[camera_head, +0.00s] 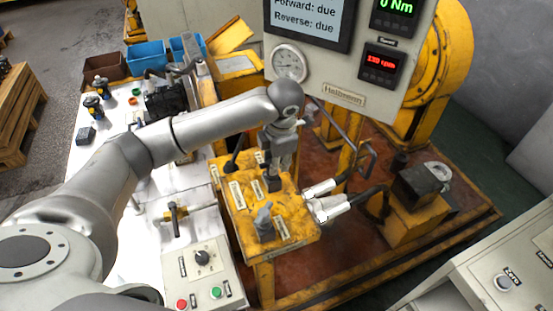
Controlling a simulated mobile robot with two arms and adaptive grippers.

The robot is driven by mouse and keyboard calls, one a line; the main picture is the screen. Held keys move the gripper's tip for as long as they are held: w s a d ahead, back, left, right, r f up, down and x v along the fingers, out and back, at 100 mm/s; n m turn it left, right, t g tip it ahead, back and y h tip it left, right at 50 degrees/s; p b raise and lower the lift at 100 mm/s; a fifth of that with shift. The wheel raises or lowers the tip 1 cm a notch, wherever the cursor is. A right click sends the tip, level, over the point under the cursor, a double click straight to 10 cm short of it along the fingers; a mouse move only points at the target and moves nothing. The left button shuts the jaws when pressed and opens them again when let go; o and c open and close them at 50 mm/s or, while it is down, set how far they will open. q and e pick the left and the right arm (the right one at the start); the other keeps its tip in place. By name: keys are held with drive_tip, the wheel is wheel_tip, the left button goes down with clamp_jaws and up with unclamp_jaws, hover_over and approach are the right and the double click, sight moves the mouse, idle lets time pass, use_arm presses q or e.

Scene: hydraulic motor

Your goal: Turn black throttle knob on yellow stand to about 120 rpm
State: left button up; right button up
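The yellow stand (238,222) is in the middle of the head view, with several labels and levers on top. My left gripper (273,182) points down over the middle of its top. Its fingertips are close together and dark at the tip. The black throttle knob cannot be told apart from the fingertips, and the gripper hides that spot, so I cannot tell whether it is gripped. The red rpm display (381,65) on the panel reads about 130 rpm, with small digits that are hard to read. My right gripper is not in view.
A black lever (235,158) and a grey lever (264,220) stand on the yellow top near the gripper. White hose fittings (328,208) join its right side. The gauge panel (345,92) is behind. A control box (203,262) is at the front left.

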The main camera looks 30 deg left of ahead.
use_arm(q)
drive_tip(key=shift+m+b, duration=0.6)
drive_tip(key=shift+b, duration=0.2)
drive_tip(key=o, duration=0.8)
drive_tip(key=shift+o, duration=0.2)
wheel_tip(320, 180, up, 12)
drive_tip(key=s+d, duration=0.1)
drive_tip(key=s, duration=0.1)
drive_tip(key=shift+d, duration=0.3)
drive_tip(key=shift+f, duration=0.1)
